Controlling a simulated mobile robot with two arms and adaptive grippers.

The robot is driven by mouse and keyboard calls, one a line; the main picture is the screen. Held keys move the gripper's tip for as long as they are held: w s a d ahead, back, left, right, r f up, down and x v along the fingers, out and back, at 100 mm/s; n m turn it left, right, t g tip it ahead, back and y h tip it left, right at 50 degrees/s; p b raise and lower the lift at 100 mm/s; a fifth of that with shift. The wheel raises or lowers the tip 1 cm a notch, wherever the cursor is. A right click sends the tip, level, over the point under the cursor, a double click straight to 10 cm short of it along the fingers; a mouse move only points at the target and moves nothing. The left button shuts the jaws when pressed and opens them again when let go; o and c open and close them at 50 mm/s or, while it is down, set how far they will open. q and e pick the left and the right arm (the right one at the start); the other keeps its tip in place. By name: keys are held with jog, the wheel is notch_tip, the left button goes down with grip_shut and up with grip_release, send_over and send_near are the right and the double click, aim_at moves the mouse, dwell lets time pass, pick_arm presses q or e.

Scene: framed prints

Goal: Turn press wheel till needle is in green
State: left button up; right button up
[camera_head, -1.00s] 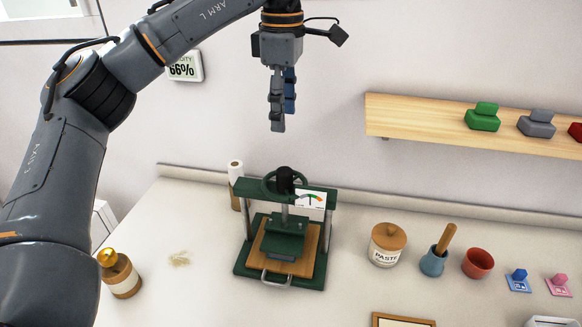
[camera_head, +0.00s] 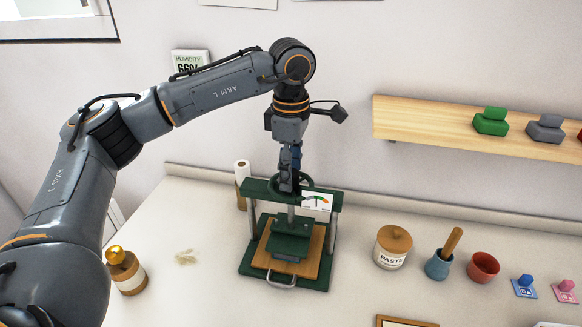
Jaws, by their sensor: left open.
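The green press (camera_head: 287,284) stands on the bench with a wooden board (camera_head: 313,255) in its base and a green platen (camera_head: 291,244) above the board. Its dark green wheel (camera_head: 304,180) sits on top of the crossbar, partly hidden by my gripper. My left gripper (camera_head: 290,188) points down at the wheel's hub. It is open, with its fingers at the hub; I cannot tell whether they touch it. My right gripper is not in view.
A paste jar (camera_head: 392,250), a blue mortar (camera_head: 439,266), a red bowl (camera_head: 483,267) and small stamps (camera_head: 525,284) stand to the right. A gold-topped bottle (camera_head: 127,272) stands left. A wooden shelf (camera_head: 430,121) is on the wall. Bench left of the press is mostly clear.

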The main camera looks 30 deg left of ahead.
pick_arm(q)
jog(key=c, duration=1.2)
jog(key=shift+o, duration=0.2)
jog(key=shift+m, duration=0.8)
jog(key=o, duration=1.2)
jog(key=shift+c, duration=0.2)
